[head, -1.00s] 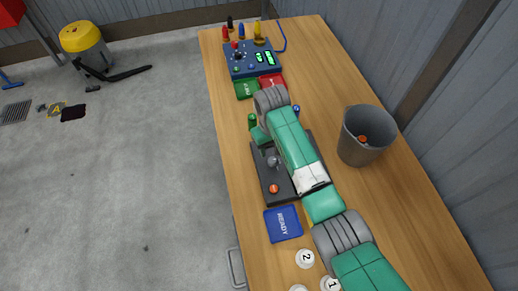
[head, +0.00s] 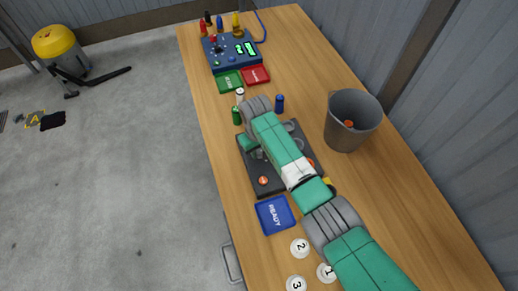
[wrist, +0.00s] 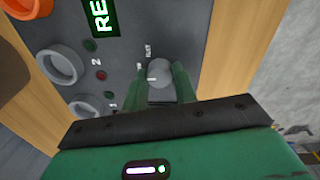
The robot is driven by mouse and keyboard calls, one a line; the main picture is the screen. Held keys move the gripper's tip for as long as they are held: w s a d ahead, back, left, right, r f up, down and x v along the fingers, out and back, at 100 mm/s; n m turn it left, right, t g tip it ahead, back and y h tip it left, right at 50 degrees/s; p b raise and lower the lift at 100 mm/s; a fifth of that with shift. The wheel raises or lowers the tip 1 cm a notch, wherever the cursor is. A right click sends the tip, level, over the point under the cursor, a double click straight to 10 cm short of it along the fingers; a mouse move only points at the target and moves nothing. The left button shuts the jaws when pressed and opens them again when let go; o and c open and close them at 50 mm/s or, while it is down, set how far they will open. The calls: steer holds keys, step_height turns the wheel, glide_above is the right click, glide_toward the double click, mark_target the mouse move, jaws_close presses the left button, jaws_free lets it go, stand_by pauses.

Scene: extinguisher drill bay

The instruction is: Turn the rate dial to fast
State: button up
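The rate dial is a round grey knob (wrist: 160,73) on a dark panel, with a small FAST label beside it in the wrist view. The dark panel (head: 258,190) lies on the bench below my arm in the head view. My gripper (wrist: 160,68) has its two green fingers on either side of the knob. The fingers are apart, with the knob between their tips; whether they touch it I cannot tell. In the head view my gripper (head: 249,145) is low over the panel's left part, and my arm hides much of the panel.
Grey rings (wrist: 62,66), small lights and a green-lit display (wrist: 98,14) are also on the panel. A blue READY tray (head: 275,214) lies in front. A grey bucket (head: 352,120) stands right. Green and blue cylinders (head: 279,103) stand behind the panel.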

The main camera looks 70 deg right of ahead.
steer(key=shift+m, duration=0.3)
steer(key=shift+w+r+m+p, duration=0.1)
steer(key=shift+m+p, duration=0.6)
steer(key=shift+m, duration=0.4)
steer(key=m, duration=0.2)
steer(key=shift+m+p, duration=0.3)
steer(key=m, duration=0.6)
steer(key=shift+m, duration=0.4)
steer(key=o, duration=1)
